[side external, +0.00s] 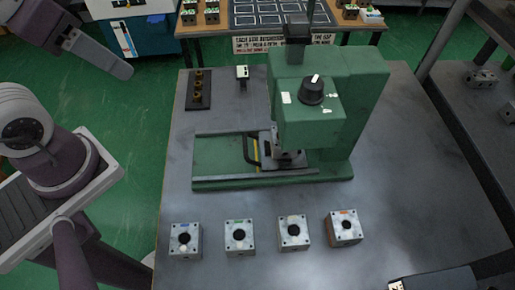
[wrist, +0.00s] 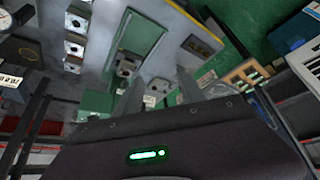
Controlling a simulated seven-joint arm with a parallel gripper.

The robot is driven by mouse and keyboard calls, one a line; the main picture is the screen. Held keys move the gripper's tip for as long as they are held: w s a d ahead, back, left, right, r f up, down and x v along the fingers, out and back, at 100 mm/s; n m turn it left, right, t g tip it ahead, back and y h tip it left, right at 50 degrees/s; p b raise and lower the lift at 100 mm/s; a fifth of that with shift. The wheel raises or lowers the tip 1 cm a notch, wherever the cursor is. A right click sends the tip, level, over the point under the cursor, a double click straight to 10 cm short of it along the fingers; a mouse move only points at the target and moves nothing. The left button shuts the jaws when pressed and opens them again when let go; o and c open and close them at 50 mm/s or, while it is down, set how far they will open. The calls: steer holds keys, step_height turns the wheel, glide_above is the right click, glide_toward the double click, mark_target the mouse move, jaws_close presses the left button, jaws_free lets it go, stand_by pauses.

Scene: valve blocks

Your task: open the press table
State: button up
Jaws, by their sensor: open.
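The green press (side external: 330,110) stands on the grey workbench in the side external view, with a black knob on its head. Its low base (side external: 215,165) has two rails running left to right. The press table (side external: 259,153), with a yellow stripe, sits between the rails at the ram, partly hidden under the head. A black handle (side external: 249,152) is on its left side. My gripper (wrist: 160,88) shows in the wrist view, its two grey fingers apart with nothing held between them. It is away from the handle. I cannot make out the fingertips in the side external view.
Several grey valve blocks stand in a row before the press, such as this one (side external: 185,241). A dark rack with brass pieces (side external: 198,90) and a small white-topped stand (side external: 242,76) are behind. The bench left of the press base is clear.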

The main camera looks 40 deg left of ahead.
steer(key=shift+w+f, duration=0.1)
steer(key=c, duration=0.3)
steer(key=m+g+h, duration=0.2)
steer(key=m+g, duration=0.2)
steer(key=m, duration=2.3)
glide_toward(245, 144)
steer(key=shift+y, duration=0.3)
steer(key=f, duration=0.2)
steer(key=d+f, duration=0.1)
steer(key=f, duration=0.1)
steer(key=w+f, duration=0.1)
steer(key=f, duration=0.1)
steer(key=shift+d+f, duration=0.2)
steer(key=shift+f, duration=0.1)
steer(key=shift+w+f, duration=0.1)
steer(key=shift+f, duration=0.4)
jaws_close()
